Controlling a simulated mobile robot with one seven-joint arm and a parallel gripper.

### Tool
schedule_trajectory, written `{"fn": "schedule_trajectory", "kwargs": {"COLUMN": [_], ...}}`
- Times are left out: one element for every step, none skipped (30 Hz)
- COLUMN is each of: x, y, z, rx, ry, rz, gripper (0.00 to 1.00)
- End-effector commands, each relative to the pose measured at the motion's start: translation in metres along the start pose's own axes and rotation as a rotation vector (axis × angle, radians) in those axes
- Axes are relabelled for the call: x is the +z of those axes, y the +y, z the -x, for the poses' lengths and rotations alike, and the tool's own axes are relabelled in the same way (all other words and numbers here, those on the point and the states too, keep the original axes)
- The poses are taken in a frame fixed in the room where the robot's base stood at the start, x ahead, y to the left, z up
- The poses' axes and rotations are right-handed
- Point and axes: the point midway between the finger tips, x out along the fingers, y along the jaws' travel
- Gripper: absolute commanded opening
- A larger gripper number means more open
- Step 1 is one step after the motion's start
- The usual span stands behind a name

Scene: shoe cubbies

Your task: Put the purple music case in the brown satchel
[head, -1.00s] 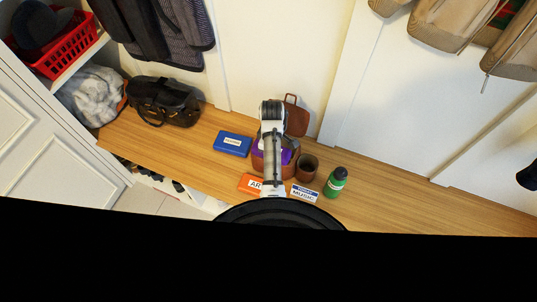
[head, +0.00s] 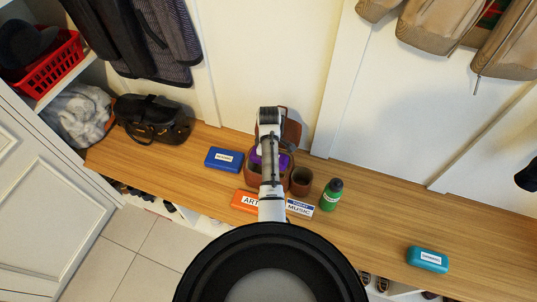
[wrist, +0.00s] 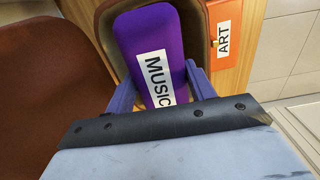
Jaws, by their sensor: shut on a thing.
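The purple music case (wrist: 150,35), labelled MUSIC, is between the two fingers of my gripper (wrist: 158,74) in the wrist view. My gripper is shut on it. In the head view a little of the purple case (head: 283,160) shows beside my arm, which hides the fingers. The brown satchel (head: 287,173) stands on the bench with its flap (head: 292,132) raised at the back. In the wrist view brown satchel walls (wrist: 108,28) show around the case. The case is at the satchel's opening; how deep it sits I cannot tell.
An orange ART case (head: 245,201) and a white-blue MUSIC case (head: 300,208) lie in front of the satchel. A teal case (head: 428,259) and black bag (head: 155,120) lie farther off.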

Motion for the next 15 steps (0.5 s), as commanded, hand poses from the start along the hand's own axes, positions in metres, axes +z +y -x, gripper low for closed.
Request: {"fn": "schedule_trajectory", "kwargs": {"x": [0.0,0.0,0.0,0.0,0.0,0.0,0.0,0.0,0.0,0.0,0.0,0.0,0.0,0.0,0.0], "y": [0.0,0.0,0.0,0.0,0.0,0.0,0.0,0.0,0.0,0.0,0.0,0.0,0.0,0.0,0.0], "z": [-0.006,-0.009,-0.012,-0.015,-0.017,-0.02,-0.023,-0.025,-0.028,-0.03,-0.033,-0.036,-0.038,-0.04,-0.042], "rx": [0.0,0.0,0.0,0.0,0.0,0.0,0.0,0.0,0.0,0.0,0.0,0.0,0.0,0.0,0.001], "ry": [0.0,0.0,0.0,0.0,0.0,0.0,0.0,0.0,0.0,0.0,0.0,0.0,0.0,0.0,0.0], "rz": [0.0,0.0,0.0,0.0,0.0,0.0,0.0,0.0,0.0,0.0,0.0,0.0,0.0,0.0,0.0], "gripper": [0.27,0.27,0.27,0.27,0.27,0.27,0.27,0.27,0.27,0.27,0.27,0.27,0.27,0.27,0.27]}}
